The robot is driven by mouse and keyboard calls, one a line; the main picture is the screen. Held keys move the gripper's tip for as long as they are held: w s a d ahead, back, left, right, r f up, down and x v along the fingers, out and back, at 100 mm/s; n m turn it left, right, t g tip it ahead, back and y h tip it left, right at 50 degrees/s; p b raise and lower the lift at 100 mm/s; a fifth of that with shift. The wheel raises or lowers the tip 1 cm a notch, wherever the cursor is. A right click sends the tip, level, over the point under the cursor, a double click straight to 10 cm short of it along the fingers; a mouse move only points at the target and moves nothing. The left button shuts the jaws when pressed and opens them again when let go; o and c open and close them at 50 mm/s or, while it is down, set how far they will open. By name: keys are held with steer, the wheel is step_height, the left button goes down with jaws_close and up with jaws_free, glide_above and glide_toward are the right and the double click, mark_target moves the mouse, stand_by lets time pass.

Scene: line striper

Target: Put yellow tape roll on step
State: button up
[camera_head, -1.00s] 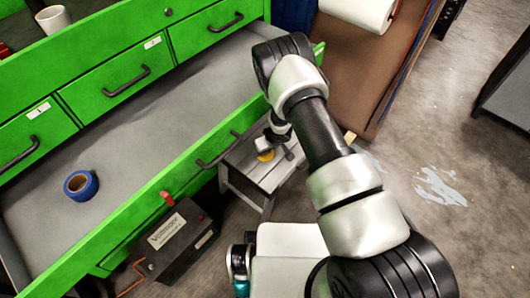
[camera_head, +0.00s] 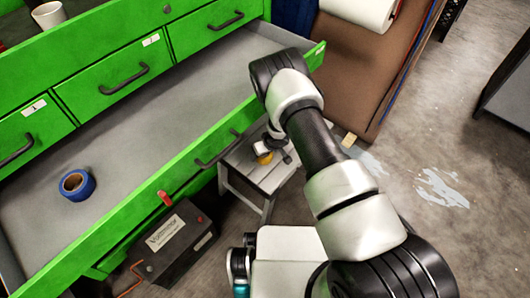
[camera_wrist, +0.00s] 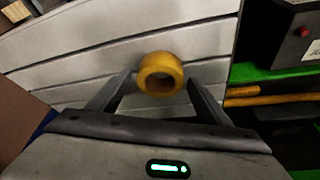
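The yellow tape roll (camera_wrist: 161,74) is on the grey slatted top of the step (camera_wrist: 60,78), its hole facing the wrist camera. In the head view the roll (camera_head: 265,158) shows as a small yellow patch on the step (camera_head: 262,178), partly hidden by my gripper (camera_head: 275,150). In the wrist view my gripper (camera_wrist: 159,78) is open, with one finger on each side of the roll. Gaps show between the roll and both fingers. I cannot tell how high the fingertips are above the boards.
A green workbench's open drawer (camera_head: 130,155) stands left of the step, with a blue tape roll (camera_head: 77,184) inside. A black battery box (camera_head: 175,245) stands on the floor below it. A brown board (camera_head: 345,75) is behind the step.

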steer(key=shift+r+p, duration=0.35)
steer(key=shift+r, duration=0.15)
steer(key=p+v, duration=0.3)
steer(key=v, duration=0.8)
steer(key=shift+s+d+r, duration=0.1)
steer(key=shift+s+r, duration=0.05)
stand_by(0.6)
